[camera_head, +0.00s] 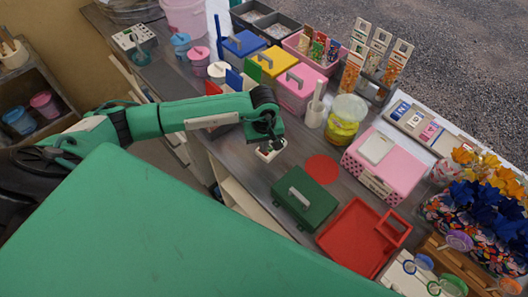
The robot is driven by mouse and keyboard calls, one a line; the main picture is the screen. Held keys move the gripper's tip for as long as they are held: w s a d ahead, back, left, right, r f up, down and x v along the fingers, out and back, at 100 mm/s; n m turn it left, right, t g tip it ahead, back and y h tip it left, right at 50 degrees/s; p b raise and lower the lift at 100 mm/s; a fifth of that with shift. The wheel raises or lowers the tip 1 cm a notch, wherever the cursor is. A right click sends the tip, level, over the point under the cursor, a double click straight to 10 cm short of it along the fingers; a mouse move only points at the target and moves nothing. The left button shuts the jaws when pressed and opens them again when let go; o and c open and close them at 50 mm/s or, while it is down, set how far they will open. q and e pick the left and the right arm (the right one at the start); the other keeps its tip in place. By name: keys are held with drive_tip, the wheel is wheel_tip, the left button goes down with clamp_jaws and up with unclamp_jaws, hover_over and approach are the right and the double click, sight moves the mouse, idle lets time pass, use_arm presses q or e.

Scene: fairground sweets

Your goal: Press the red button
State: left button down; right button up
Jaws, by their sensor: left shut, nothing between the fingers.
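My left gripper (269,140) is shut and points down over the counter, with nothing seen in it. A small white box (269,153) lies right under its fingertips. The fingers cover much of the box's top, so I cannot make out a red button there or tell if the fingers touch it. A flat red disc (322,168) lies on the counter just right of the white box; it looks like a mat. My right gripper is not in view.
A dark green box (304,199) and a red tray (337,229) stand near the front. Blue, yellow and pink handled boxes line the back left.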

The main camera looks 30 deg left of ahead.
use_arm(q)
drive_tip(key=shift+f, duration=0.3)
drive_tip(key=shift+r, duration=0.9)
wheel_tip(320, 180, up, 6)
drive_tip(key=p, duration=0.2)
drive_tip(key=shift+r+p, duration=0.15)
drive_tip(key=shift+p, duration=0.25)
